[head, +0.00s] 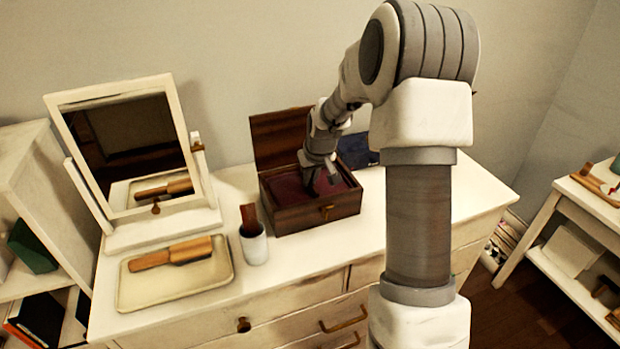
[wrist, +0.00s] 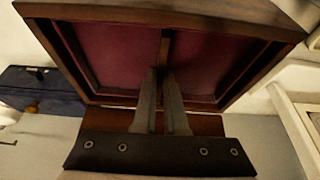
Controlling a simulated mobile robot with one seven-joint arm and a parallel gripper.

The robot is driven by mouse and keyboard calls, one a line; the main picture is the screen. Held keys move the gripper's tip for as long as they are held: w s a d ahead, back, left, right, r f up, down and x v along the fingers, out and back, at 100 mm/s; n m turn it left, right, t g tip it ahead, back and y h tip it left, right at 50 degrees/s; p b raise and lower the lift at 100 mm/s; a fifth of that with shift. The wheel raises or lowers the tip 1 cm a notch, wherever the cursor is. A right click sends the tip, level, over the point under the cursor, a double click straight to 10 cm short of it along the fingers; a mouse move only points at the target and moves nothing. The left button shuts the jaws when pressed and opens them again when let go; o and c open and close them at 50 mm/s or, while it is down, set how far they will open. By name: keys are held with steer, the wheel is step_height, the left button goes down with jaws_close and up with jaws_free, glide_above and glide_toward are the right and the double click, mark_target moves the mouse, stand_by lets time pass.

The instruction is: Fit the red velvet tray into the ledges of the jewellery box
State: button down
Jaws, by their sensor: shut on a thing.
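The jewellery box (head: 290,217) is dark brown wood, on the dresser with its lid (head: 280,135) raised at the back. The red velvet tray (head: 290,188) lies within the box opening, below the rim in the head view. In the wrist view the tray (wrist: 110,55) shows two red compartments split by a wooden divider (wrist: 165,45). My gripper (head: 318,190) reaches down into the box. In the wrist view my gripper (wrist: 163,75) is shut on the tray's divider. I cannot tell whether the tray rests on the ledges, which are hidden.
A dark blue box (head: 357,151) stands behind and right of the jewellery box. A white cup (head: 254,245) with a brown item stands close at its left. A mirror (head: 130,150) and a cream tray (head: 140,290) with a brush are further left. The dresser top (head: 440,215) is clear at right.

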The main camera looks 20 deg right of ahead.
steer(key=shift+f, duration=0.25)
steer(key=c, duration=0.9)
jaws_free()
steer(key=p+v, duration=0.1)
steer(key=v, duration=1.6)
steer(key=shift+r, duration=0.3)
steer(key=shift+s, duration=0.1)
